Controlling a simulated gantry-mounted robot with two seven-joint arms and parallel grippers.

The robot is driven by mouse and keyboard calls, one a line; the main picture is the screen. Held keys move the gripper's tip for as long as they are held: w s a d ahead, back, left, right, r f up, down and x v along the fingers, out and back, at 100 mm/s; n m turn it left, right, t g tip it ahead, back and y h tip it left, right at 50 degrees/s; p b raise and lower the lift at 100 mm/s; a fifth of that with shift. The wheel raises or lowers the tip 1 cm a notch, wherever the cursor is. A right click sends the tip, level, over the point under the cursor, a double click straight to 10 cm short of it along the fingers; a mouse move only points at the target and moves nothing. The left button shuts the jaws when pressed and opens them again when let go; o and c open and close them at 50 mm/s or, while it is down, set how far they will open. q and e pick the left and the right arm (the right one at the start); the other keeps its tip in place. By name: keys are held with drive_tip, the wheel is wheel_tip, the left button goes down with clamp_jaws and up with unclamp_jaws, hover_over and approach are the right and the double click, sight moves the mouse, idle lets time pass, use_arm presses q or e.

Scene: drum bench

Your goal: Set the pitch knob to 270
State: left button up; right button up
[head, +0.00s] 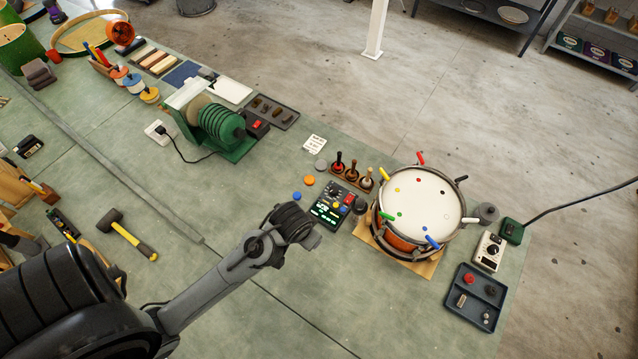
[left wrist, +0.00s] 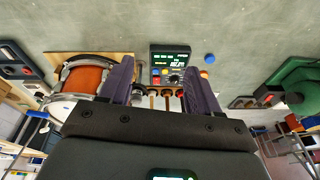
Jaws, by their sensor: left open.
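A black console (head: 327,213) with a lit green screen and coloured buttons stands on the bench left of the drum (head: 418,200). In the left wrist view the console (left wrist: 170,50) shows a small dark knob (left wrist: 174,79) with pale marks, below the screen. I cannot read its label or setting. My left gripper (head: 309,232) is beside the console's near-left side in the head view. In the left wrist view the left gripper (left wrist: 160,76) has its two fingers wide apart, with the console visible between and beyond them and nothing held. My right gripper is not in view.
Wooden-handled tools (head: 352,172) stand in a rack behind the console. A blue button (head: 297,196) and an orange disc (head: 309,181) lie to its left. A white box with a dial (head: 489,251) and a dark tray (head: 474,297) are right of the drum.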

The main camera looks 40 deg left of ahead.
use_arm(q)
drive_tip(key=w+a+f+n+g+b, duration=0.1)
drive_tip(key=w+a+f+n+b, duration=0.3)
drive_tip(key=w, duration=0.3)
drive_tip(key=w+a+f+n+g+b, duration=0.1)
drive_tip(key=w+a+f+b, duration=0.2)
drive_tip(key=w+f+b, duration=0.4)
drive_tip(key=n+g+b, duration=0.1)
drive_tip(key=n+b, duration=0.3)
drive_tip(key=n, duration=0.1)
approach(334, 189)
drive_tip(key=f, duration=0.6)
drive_tip(key=f+b, duration=0.1)
drive_tip(key=f, duration=0.2)
drive_tip(key=shift+s+a, duration=0.25)
drive_tip(key=shift+a, duration=0.1)
